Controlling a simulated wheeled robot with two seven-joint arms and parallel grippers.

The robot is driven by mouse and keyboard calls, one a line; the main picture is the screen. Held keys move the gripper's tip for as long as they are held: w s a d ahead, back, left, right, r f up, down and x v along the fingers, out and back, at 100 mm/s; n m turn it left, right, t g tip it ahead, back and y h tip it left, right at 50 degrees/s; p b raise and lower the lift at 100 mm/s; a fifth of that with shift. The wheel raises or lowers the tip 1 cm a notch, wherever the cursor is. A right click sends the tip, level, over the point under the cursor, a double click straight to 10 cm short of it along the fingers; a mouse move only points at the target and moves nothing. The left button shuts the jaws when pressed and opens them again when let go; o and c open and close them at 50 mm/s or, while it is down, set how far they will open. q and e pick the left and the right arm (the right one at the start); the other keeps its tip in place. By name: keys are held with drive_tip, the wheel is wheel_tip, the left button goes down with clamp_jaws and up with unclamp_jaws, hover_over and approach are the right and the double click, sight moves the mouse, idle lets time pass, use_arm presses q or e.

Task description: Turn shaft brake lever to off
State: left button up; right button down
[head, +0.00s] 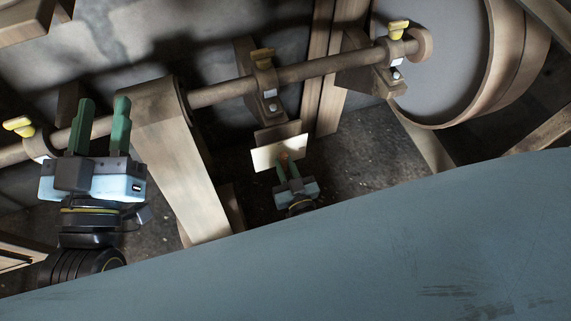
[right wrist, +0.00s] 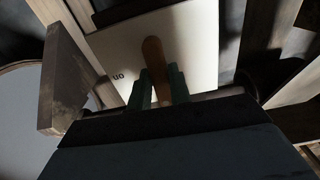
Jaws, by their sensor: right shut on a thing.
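The shaft brake lever is a brown, narrow, round-ended handle (right wrist: 153,55) in front of a pale plate (right wrist: 197,38) in the right wrist view. The word "on", upside down, shows on the plate to the left of the lever. In the head view, the plate (head: 268,159) stands low in the middle, below the shaft. My right gripper (head: 288,170) is at the plate, its green fingers shut on the lever; the fingers (right wrist: 159,82) flank it in the wrist view. My left gripper (head: 104,104) is open and empty at the left, over the shaft.
A long wooden shaft (head: 315,68) crosses the back, with yellow-topped bearing blocks (head: 264,75). A large wheel (head: 505,60) stands at the upper right. A wooden beam (head: 165,150) stands between my two grippers. A blue-grey surface (head: 400,240) fills the front.

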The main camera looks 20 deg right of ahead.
use_arm(q)
drive_tip(key=shift+w+f, duration=0.1)
drive_tip(key=shift+f, duration=0.15)
use_arm(e)
drive_tip(key=shift+n, duration=0.3)
drive_tip(key=c, duration=1.3)
unclamp_jaws()
drive_tip(key=shift+s, duration=0.1)
